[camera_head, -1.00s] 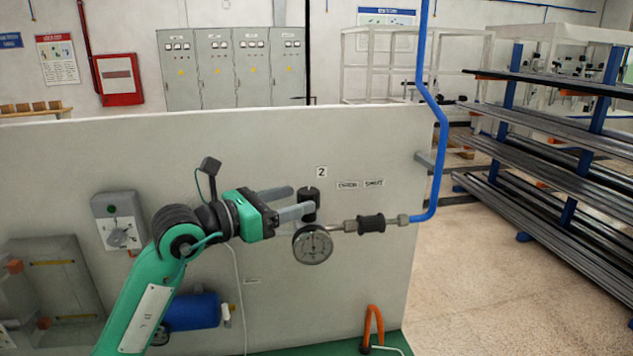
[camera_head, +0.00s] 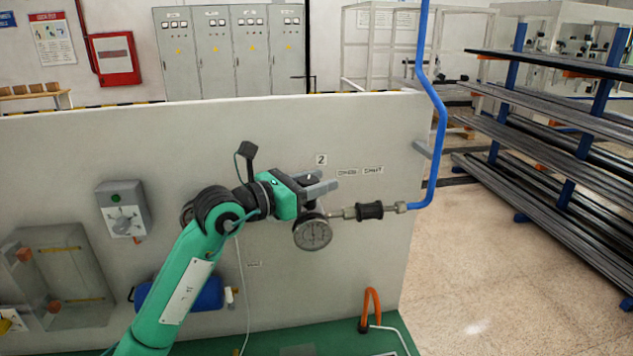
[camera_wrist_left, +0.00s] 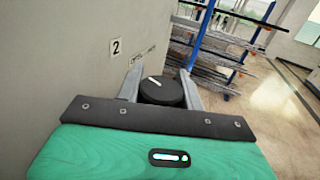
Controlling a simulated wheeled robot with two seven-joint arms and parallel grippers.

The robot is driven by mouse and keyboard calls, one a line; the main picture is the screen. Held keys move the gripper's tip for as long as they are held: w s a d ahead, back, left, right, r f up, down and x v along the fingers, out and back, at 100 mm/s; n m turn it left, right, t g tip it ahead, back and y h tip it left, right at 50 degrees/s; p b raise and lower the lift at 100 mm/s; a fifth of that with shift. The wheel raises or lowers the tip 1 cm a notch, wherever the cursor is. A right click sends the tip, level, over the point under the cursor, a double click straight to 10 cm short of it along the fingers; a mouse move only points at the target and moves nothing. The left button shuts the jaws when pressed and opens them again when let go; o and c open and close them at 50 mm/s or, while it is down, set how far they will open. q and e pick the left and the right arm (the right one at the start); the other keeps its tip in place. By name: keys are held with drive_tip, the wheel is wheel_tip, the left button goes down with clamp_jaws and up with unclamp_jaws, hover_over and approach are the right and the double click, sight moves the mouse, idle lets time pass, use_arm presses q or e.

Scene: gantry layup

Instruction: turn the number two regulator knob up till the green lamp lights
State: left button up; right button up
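The number two regulator's black knob (camera_wrist_left: 162,91) shows in the left wrist view with a pale pointer mark on top. My left gripper (camera_wrist_left: 162,86) has one finger on each side of it, and both seem to touch it. In the head view my left gripper (camera_head: 322,184) covers most of the knob, beside the "2" label (camera_head: 321,160). The round gauge (camera_head: 312,234) hangs just below; its reading is too small to tell. A small green lamp (camera_head: 115,198) sits on a grey box at left; it looks dark green. My right gripper is out of view.
The pale panel (camera_head: 60,160) stands close behind the gripper. A fitting and a blue pipe (camera_head: 437,140) run right and upward from the gauge. A rack of dark bars (camera_head: 550,130) stands at right, with open floor before it.

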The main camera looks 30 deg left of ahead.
use_arm(q)
drive_tip(key=shift+f+m+g+h+b, duration=0.2)
drive_tip(key=shift+m+g+h+b, duration=0.15)
drive_tip(key=shift+b, duration=0.45)
drive_tip(key=shift+s+d+r+m+g+h+b, duration=0.1)
drive_tip(key=shift+m+g+h+b, duration=0.2)
drive_tip(key=shift+h+b, duration=0.25)
drive_tip(key=o, duration=1)
drive_tip(key=shift+r, duration=0.1)
